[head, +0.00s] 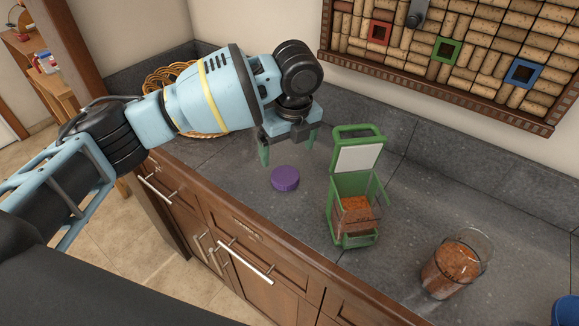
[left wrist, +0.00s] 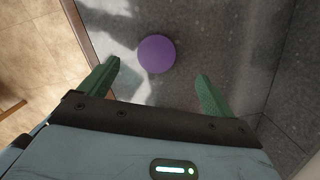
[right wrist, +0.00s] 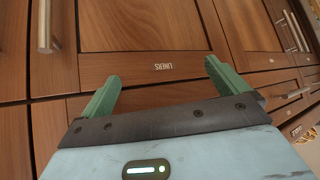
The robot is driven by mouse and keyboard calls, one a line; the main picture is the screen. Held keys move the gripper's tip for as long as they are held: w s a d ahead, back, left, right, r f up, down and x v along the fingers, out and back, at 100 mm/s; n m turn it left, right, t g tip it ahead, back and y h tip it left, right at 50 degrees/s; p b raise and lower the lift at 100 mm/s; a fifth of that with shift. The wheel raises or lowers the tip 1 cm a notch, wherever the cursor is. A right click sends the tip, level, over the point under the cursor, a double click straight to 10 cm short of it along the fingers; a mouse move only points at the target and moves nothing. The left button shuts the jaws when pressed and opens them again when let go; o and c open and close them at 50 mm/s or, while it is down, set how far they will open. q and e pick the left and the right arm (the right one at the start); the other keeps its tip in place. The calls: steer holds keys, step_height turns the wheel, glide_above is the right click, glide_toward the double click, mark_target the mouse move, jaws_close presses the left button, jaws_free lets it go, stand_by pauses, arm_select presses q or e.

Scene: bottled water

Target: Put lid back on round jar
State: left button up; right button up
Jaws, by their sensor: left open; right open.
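The purple round lid (head: 285,178) lies flat on the grey counter. A round clear jar (head: 456,264) with orange-brown contents stands open at the right. My left gripper (head: 288,150) is open and empty above the counter, over and behind the lid. In the left wrist view the lid (left wrist: 156,54) shows beyond and between the open fingers (left wrist: 158,85), apart from them. My right gripper (right wrist: 162,85) is open and empty, facing wooden cabinet fronts; it is not seen in the head view.
A green-framed square container (head: 356,208) with its lid raised stands between the purple lid and the round jar. A wicker basket (head: 160,77) is behind my left arm. A blue object (head: 566,311) is at the lower right corner. Cabinets with handles (head: 246,262) are below the counter's front edge.

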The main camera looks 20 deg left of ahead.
mark_target(285, 175)
arm_select(q)
steer(key=shift+s+a+r, duration=0.1)
steer(key=shift+s, duration=0.35)
steer(key=shift+w+a+f, duration=0.1)
steer(key=shift+w+f, duration=0.05)
steer(key=shift+f, duration=0.45)
steer(key=shift+w+f, duration=0.15)
steer(key=shift+f, duration=0.55)
steer(key=shift+w+a+f, duration=0.1)
steer(key=shift+f, duration=2.5)
steer(key=c, duration=1)
